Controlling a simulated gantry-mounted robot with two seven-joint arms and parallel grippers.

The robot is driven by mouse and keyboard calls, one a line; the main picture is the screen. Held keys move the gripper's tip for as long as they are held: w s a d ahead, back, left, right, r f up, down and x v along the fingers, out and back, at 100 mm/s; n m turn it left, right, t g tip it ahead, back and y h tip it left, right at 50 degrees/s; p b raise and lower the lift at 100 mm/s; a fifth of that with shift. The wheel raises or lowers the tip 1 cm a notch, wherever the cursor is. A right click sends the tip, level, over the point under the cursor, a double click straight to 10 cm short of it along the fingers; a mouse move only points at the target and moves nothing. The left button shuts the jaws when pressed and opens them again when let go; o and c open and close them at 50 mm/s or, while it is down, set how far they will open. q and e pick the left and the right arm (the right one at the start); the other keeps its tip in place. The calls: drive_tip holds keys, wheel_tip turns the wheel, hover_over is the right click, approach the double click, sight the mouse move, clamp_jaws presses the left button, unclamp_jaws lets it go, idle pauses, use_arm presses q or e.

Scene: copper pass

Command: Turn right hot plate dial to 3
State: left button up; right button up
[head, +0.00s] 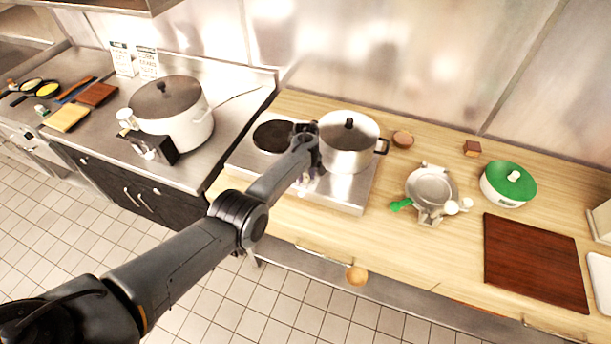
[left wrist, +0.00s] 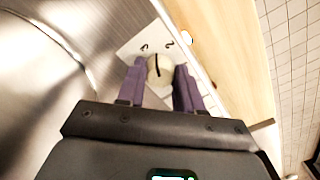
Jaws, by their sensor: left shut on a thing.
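The hot plate (head: 345,200) is a silver two-burner unit on the wooden counter. Its left burner (head: 272,136) is bare and black; a silver lidded pot (head: 347,158) covers the right one. In the left wrist view, a pale round dial (left wrist: 159,70) with a dark pointer line sits on a light panel (left wrist: 140,42) with small dark marks; I cannot read the numbers. My left gripper (left wrist: 160,84) is shut on the dial, one purple finger on each side. In the head view my left gripper (head: 304,182) is at the front of the hot plate, mostly hidden by its arm. My right gripper is not in view.
A large pot (head: 172,115) stands on the left steel counter. Right of the hot plate are a waffle-iron-like appliance (head: 430,188), a green-lidded pot (head: 508,184) and a dark cutting board (head: 535,262). A round wooden thing (head: 357,275) shows at the counter's front.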

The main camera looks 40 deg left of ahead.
sight(305, 176)
use_arm(q)
drive_tip(key=n+b, duration=0.1)
drive_tip(key=n, duration=0.3)
drive_tip(key=shift+n, duration=0.4)
drive_tip(key=shift+a, duration=0.1)
drive_tip(key=o, duration=1)
drive_tip(key=shift+o, duration=0.2)
drive_tip(key=shift+r, duration=0.5)
wheel_tip(305, 176, up, 10)
drive_tip(key=p, duration=0.1)
drive_tip(key=shift+p, duration=0.3)
drive_tip(key=shift+f, duration=0.15)
